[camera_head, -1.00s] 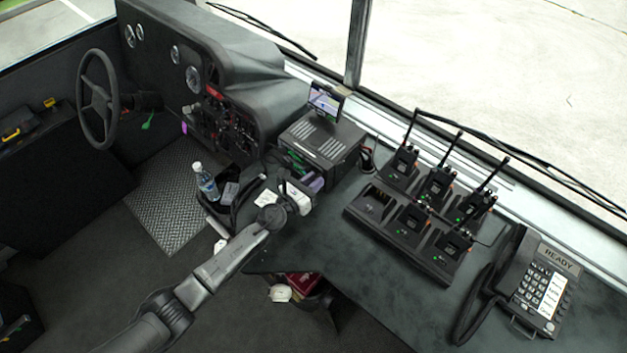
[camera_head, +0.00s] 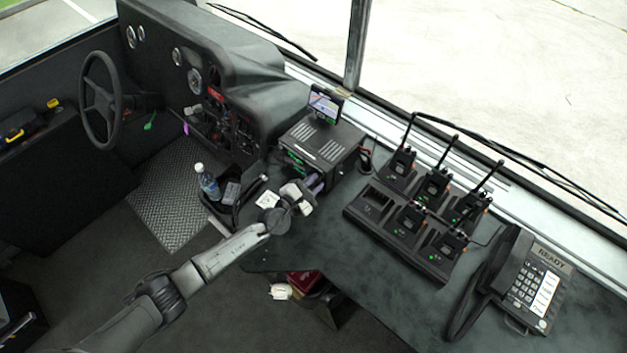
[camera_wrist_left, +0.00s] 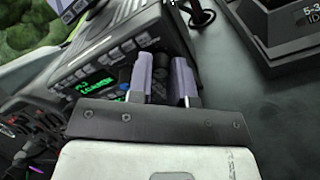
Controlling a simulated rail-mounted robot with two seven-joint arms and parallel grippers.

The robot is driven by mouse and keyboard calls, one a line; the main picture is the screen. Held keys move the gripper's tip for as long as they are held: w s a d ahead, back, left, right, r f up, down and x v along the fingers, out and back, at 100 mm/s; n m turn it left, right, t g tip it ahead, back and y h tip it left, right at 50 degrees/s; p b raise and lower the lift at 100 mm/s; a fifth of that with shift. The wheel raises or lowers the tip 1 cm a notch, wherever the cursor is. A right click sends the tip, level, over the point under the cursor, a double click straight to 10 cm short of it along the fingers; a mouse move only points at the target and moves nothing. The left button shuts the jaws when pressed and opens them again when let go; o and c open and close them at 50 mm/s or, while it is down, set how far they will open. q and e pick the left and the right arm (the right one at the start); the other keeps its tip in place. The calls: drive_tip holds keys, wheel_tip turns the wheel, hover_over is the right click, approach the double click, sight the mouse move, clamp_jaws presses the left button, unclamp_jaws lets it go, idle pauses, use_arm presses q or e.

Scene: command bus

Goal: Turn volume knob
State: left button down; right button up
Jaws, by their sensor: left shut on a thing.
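The black radio unit (camera_head: 325,140) sits on the desk with a small screen (camera_head: 325,103) on top. In the left wrist view its front panel (camera_wrist_left: 100,75) shows a green lit display and rows of buttons. My left gripper (camera_head: 317,183) is at the right end of that panel. In the left wrist view its two purple fingers (camera_wrist_left: 162,78) stand on either side of a small dark knob (camera_wrist_left: 161,76) and are shut on it. The fingers hide most of the knob, and its markings cannot be read. My right gripper is not in view.
A charger rack (camera_head: 372,208) with several handheld radios stands right of the radio unit. A desk phone (camera_head: 530,285) is farther right. A water bottle (camera_head: 207,183) stands left of my gripper. The desk's front middle is clear.

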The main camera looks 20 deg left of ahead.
use_arm(q)
drive_tip(key=m+p, duration=0.1)
drive_tip(key=m, duration=0.4)
drive_tip(key=shift+r+p, duration=0.1)
drive_tip(key=shift+p, duration=0.3)
drive_tip(key=shift+m+p, duration=0.6)
drive_tip(key=shift+m, duration=1.7)
drive_tip(key=shift+t, duration=0.3)
drive_tip(key=c, duration=1)
unclamp_jaws()
drive_tip(key=shift+c, duration=0.2)
drive_tip(key=shift+s, duration=0.1)
drive_tip(key=v, duration=1.1)
drive_tip(key=shift+s, duration=0.45)
drive_tip(key=shift+v, duration=0.9)
drive_tip(key=shift+w, duration=0.1)
